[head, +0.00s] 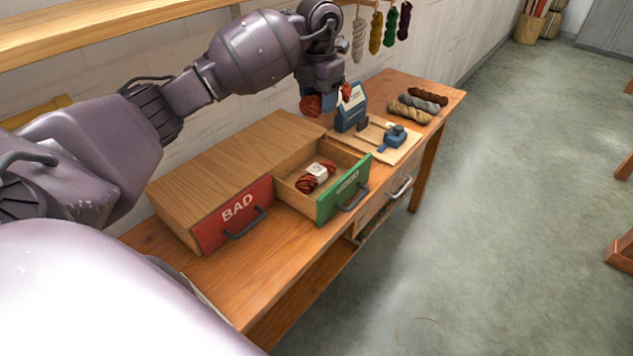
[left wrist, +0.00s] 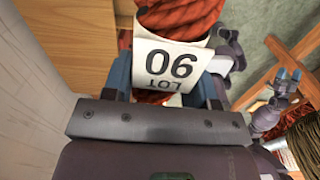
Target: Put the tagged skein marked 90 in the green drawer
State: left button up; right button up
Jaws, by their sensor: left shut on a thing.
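My left gripper (head: 326,98) is shut on a rust-red skein (left wrist: 180,17) with a white paper band. In the left wrist view the band reads LOT 90, upside down. In the head view the skein's ends (head: 310,105) show beside the fingers, above the back of the bench.
The red drawer (head: 233,215) marked BAD is shut, left of the green one. A blue-grey device (head: 349,108) and a blue tool (head: 395,136) on a board stand right of the cabinet. Several loose skeins (head: 418,103) lie at the bench's far right; others hang on the wall.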

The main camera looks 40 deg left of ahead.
pick_arm(q)
jog(key=shift+a+n, duration=0.15)
jog(key=shift+n, duration=0.15)
jog(key=shift+f, duration=0.25)
jog(key=shift+f+b, duration=0.5)
jog(key=shift+f, duration=9.25)
jog(key=shift+r, duration=0.1)
pick_arm(e)
jog(key=shift+s+d+f, duration=0.2)
jog(key=shift+s+f, duration=0.35)
jog(key=shift+f, duration=0.35)
jog(key=shift+w, duration=0.1)
pick_arm(q)
jog(key=o, duration=0.6)
jog(key=shift+f, duration=0.2)
jog(key=shift+c, duration=0.2)
jog(key=o, duration=0.4)
jog(key=shift+c, duration=0.2)
pick_arm(e)
jog(key=shift+w+a+r, duration=0.15)
jog(key=shift+w+r, duration=0.25)
jog(key=shift+w, duration=0.15)
pick_arm(q)
jog(key=shift+r, duration=0.1)
